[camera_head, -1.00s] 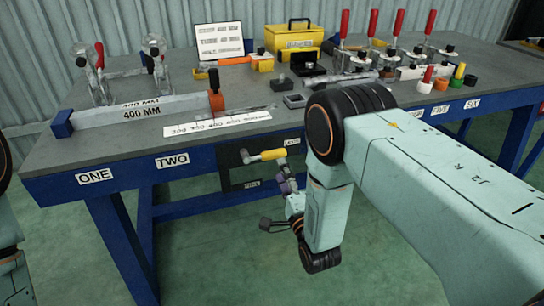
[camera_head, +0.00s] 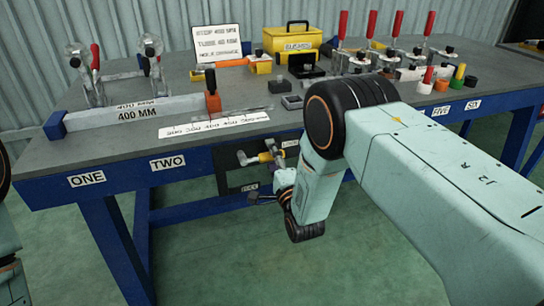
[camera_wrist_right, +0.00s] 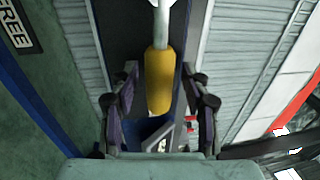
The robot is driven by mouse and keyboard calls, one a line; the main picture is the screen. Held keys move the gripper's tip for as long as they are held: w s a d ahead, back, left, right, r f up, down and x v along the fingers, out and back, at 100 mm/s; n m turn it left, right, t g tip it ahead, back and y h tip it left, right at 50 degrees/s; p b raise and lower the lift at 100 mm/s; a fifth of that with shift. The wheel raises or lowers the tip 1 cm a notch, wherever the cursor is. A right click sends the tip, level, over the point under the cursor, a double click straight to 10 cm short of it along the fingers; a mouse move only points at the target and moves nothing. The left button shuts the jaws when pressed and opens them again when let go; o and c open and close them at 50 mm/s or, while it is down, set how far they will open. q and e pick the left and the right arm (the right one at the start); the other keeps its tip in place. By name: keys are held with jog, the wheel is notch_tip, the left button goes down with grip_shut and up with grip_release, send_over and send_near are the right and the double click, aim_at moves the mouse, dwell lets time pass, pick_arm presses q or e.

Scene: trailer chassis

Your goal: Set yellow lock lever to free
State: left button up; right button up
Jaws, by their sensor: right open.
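The yellow lock lever (camera_head: 265,157) is on a dark panel on the bench's front, pointing roughly sideways to the right in the head view. My right gripper (camera_head: 272,160) is at the lever and partly hides its right end. In the right wrist view, the lever's yellow grip (camera_wrist_right: 159,80) lies between the two open fingers of my right gripper (camera_wrist_right: 161,92), with gaps on both sides. A small label (camera_head: 250,187) is below the lever in the head view, too small to read. My left gripper is out of view.
The bench (camera_head: 150,140) carries a 400 MM bar (camera_head: 140,112), a yellow box (camera_head: 292,40), red-handled clamps (camera_head: 395,25) and a white text strip (camera_head: 215,125). Blue legs stand below the bench. The green floor in front is clear.

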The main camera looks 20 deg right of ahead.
grip_shut()
dwell(0.3)
jog(key=shift+f, duration=0.1)
